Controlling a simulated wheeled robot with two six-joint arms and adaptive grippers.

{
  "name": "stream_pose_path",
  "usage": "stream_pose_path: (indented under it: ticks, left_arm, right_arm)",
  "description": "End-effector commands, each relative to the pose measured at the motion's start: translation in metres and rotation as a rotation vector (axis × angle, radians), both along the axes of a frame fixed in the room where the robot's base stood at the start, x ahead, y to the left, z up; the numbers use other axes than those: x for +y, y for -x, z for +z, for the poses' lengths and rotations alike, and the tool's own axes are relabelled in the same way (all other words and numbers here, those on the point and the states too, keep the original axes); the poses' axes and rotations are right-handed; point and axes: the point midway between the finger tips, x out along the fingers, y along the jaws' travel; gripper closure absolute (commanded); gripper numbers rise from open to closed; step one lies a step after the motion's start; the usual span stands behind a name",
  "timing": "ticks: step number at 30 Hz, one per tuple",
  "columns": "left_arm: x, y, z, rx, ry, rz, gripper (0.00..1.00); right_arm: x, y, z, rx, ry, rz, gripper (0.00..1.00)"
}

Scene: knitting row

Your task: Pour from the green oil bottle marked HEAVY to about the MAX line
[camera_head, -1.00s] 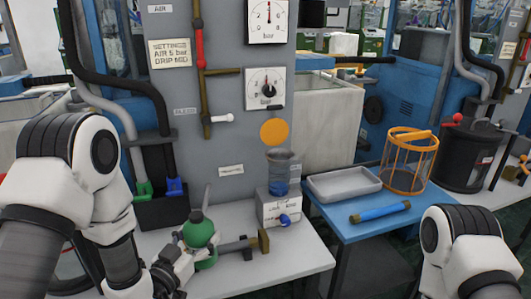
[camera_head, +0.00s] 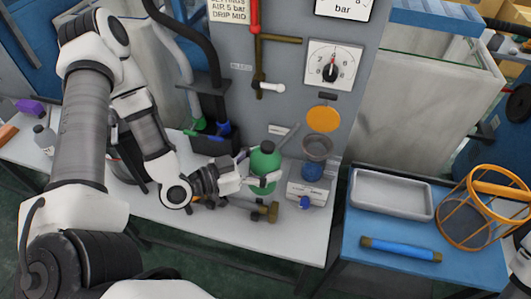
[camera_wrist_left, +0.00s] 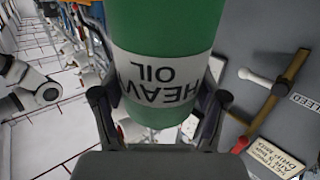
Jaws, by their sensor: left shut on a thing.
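The green bottle (camera_head: 263,162) with a dark top stands roughly upright in the head view, just left of the clear bowl. My left gripper (camera_head: 262,181) is shut around its lower body. In the left wrist view the bottle (camera_wrist_left: 165,28) fills the top middle, its white label reading HEAVY OIL upside down. The fingers (camera_wrist_left: 162,105) are on both sides of it. The clear bowl (camera_head: 318,148) has blue in its lower part and sits on a white labelled block (camera_head: 309,192) with a blue knob. No MAX line is readable. My right gripper is out of view.
A grey panel with a gauge (camera_head: 333,65) and an orange disc (camera_head: 323,119) rises behind the bowl. A brass fitting (camera_head: 268,211) lies in front of the bottle. A grey tray (camera_head: 392,212), blue cylinder (camera_head: 401,249) and orange basket (camera_head: 482,218) are on the blue table at right.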

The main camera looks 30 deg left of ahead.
Motion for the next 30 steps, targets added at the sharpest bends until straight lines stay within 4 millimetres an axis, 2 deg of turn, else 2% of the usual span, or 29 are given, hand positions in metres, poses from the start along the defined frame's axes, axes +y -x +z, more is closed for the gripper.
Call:
stream_pose_path:
  ticks: [1, 15, 30]
  left_arm:
    - [-0.003, -0.004, 0.004, 0.026, -0.016, -0.007, 0.75]
    - [-0.017, -0.036, -0.01, 0.311, -0.144, -0.003, 0.75]
    - [-0.021, -0.046, -0.013, 0.537, -0.242, -0.003, 0.75]
  right_arm:
    - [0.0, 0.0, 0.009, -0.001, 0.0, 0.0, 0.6]
    - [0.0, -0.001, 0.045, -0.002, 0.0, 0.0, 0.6]
    - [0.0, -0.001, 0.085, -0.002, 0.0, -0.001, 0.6]
